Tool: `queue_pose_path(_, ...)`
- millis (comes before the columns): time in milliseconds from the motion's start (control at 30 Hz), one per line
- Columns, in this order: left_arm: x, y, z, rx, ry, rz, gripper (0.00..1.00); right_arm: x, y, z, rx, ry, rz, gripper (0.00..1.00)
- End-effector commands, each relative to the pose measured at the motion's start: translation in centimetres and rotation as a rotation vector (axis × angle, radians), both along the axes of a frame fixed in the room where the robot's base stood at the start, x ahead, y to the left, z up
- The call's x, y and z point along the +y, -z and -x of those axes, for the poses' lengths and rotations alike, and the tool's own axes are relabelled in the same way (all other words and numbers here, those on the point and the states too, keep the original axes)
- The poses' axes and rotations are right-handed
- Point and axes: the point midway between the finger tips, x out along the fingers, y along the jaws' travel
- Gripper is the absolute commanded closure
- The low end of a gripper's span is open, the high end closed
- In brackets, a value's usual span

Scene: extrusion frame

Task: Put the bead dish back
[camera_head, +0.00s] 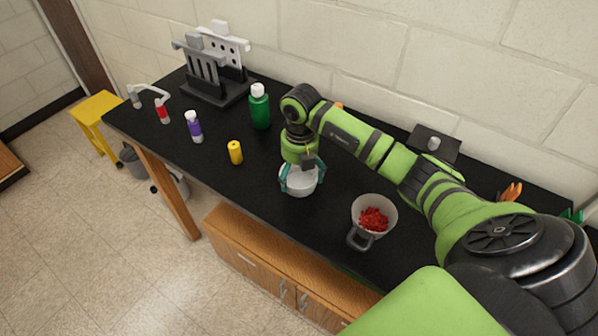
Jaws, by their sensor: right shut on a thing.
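A small pale grey-white dish (300,187) is at the middle of the black worktop, under the end of my right arm. My right gripper (302,177), with teal fingers, points down and is shut on the dish, one finger on each side. The gripper hides part of the dish's inside, so I cannot tell whether it is empty. I cannot tell whether the dish touches the worktop. Red beads (374,219) lie in a light grey cup (392,204) with a dark handle, to the right of the dish. My left gripper is out of view.
A yellow bottle (235,153), a purple bottle (194,127) and a green bottle (259,106) stand left of the dish. A grey rack (215,91) is behind them. A dark box (434,145) stands near the wall. The worktop's front edge (255,212) is close to the dish.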

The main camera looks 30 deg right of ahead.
Motion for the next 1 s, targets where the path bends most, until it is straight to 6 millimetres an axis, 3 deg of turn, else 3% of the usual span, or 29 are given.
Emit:
queue_pose_path(67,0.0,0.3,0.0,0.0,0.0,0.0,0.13,0.0,0.4,0.0,0.0,0.0,0.0,0.43)
queue_pose_path(100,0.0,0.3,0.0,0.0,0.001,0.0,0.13,0.0,0.4,0.0,0.0,0.0,0.0,0.06)
queue_pose_path(133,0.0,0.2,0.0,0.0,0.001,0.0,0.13,0.0,0.3,0.0,0.0,0.0,0.0,0.0)
queue_pose_path(467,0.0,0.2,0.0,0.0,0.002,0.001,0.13,0.0,0.2,0.0,0.0,0.0,0.0,0.0)
queue_pose_path(633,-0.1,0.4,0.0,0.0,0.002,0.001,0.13,0.0,-0.7,-0.1,-0.003,0.0,0.0,0.0)
queue_pose_path(1000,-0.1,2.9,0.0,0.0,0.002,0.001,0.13,-0.2,-8.4,-0.1,-0.007,0.0,0.001,0.0)
